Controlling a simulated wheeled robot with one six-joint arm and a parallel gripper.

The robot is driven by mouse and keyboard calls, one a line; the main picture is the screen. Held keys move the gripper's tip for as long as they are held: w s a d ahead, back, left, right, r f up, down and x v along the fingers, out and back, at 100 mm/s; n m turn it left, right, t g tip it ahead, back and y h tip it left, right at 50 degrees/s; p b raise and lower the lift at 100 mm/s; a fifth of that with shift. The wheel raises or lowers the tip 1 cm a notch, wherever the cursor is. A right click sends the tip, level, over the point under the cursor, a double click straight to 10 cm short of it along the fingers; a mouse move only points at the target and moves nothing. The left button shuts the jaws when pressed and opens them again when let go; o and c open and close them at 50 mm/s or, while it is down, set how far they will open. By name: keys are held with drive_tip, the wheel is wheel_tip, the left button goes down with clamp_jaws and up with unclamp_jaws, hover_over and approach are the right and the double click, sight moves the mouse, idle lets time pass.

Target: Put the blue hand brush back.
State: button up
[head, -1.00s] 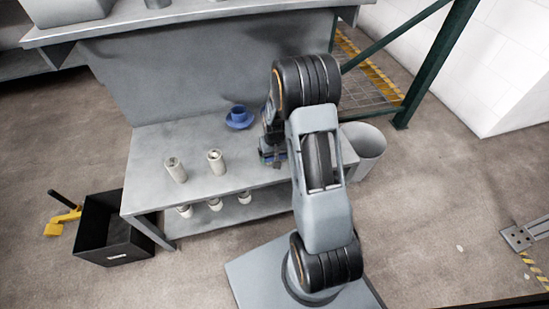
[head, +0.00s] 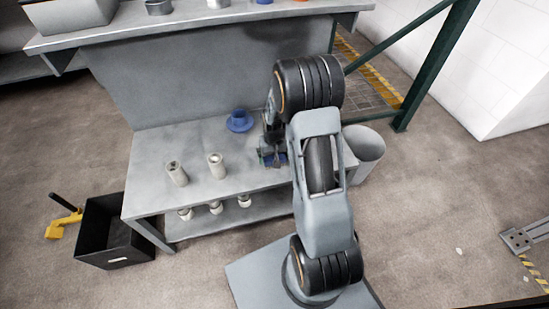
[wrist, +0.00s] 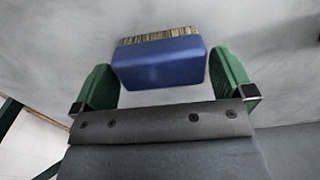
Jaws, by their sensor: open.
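The blue hand brush (wrist: 160,62) lies on a grey surface in the wrist view, with its tan bristles (wrist: 158,36) at the far side. My gripper (wrist: 165,80) is open, with one green finger to the left of the brush and one to the right. Small gaps show between the fingers and the brush. In the head view my gripper (head: 271,157) is low over the right part of the grey workbench (head: 222,190), and a bit of blue (head: 281,160) shows beside it. My arm hides much of that spot.
A blue cup on a saucer (head: 239,121) stands at the back of the bench. Two beige cylinders (head: 216,166) stand left of my gripper; several more are on the lower shelf. A black crate (head: 112,235) is at left, a grey bin (head: 364,150) at right.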

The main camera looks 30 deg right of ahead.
drive_tip(key=s+a+r+n+t+p, duration=0.1)
drive_tip(key=s+a+r+p, duration=0.15)
drive_tip(key=r, duration=0.65)
drive_tip(key=s+a+r+p, duration=0.1)
drive_tip(key=s+a+r, duration=0.15)
drive_tip(key=r, duration=0.75)
drive_tip(key=s+a+r+t, duration=0.1)
drive_tip(key=s+a+r, duration=0.1)
drive_tip(key=s, duration=0.3)
drive_tip(key=s+a+r+n, duration=0.1)
drive_tip(key=s+a+r, duration=0.1)
drive_tip(key=s, duration=0.4)
drive_tip(key=shift+a+r+t, duration=0.15)
drive_tip(key=shift+r+t, duration=0.25)
drive_tip(key=shift+r, duration=0.25)
drive_tip(key=shift+w, duration=0.1)
